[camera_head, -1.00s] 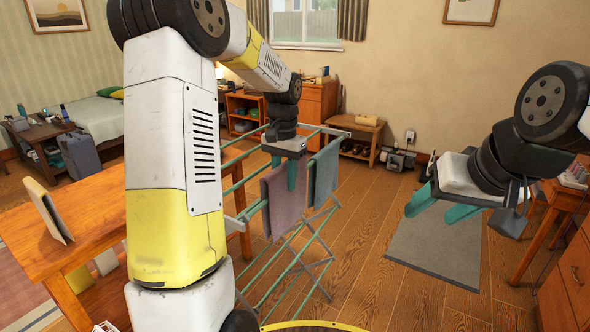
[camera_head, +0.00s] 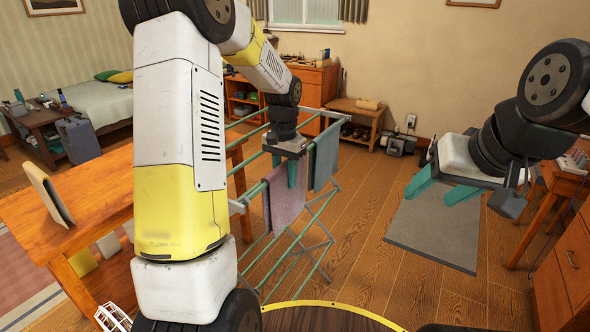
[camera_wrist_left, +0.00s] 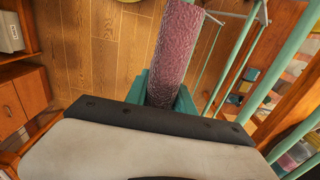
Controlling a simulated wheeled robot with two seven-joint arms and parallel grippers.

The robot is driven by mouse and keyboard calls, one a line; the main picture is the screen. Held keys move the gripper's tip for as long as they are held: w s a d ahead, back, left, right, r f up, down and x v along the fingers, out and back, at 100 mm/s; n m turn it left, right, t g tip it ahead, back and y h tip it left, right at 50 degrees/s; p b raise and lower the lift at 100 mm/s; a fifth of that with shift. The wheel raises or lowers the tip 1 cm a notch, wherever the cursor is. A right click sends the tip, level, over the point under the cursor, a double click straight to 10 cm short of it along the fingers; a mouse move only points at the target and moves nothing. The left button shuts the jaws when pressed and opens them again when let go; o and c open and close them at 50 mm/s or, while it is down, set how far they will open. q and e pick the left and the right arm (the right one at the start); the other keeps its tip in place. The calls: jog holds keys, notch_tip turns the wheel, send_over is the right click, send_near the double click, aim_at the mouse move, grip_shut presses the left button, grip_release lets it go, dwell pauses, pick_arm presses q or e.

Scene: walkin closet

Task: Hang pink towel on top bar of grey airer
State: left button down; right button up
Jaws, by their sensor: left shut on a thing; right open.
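The pink towel (camera_head: 284,206) hangs down at the grey airer (camera_head: 317,256), which has green bars. My left gripper (camera_head: 291,172) points down at the airer's top and is shut on the towel's upper part. In the left wrist view, the towel (camera_wrist_left: 177,48) runs out from between the teal fingers (camera_wrist_left: 164,98). Whether the towel lies over the top bar or only beside it, I cannot tell. A grey-teal towel (camera_head: 324,160) hangs on the airer just to the right. My right gripper (camera_head: 441,188) is open and empty, away to the right.
A wooden table (camera_head: 80,222) stands left of the airer, partly behind my left arm. A wooden bench (camera_head: 358,116) is by the back wall. A grey mat (camera_head: 436,228) lies on the floor under my right gripper. Drawers (camera_head: 566,268) stand at the right edge.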

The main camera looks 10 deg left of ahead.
aim_at(285, 163)
pick_arm(q)
jog(key=c, duration=1)
grip_release()
notch_tip(285, 163, up, 8)
jog(key=shift+f, duration=0.2)
jog(key=s+r+n+t, duration=0.1)
jog(key=s+r+t, duration=0.2)
jog(key=s+r, duration=0.6)
jog(key=s+d+n+t+h, duration=0.2)
jog(key=s+t, duration=0.1)
jog(key=s, duration=1.2)
jog(key=shift+d+f, duration=0.15)
jog(key=shift+f, duration=0.05)
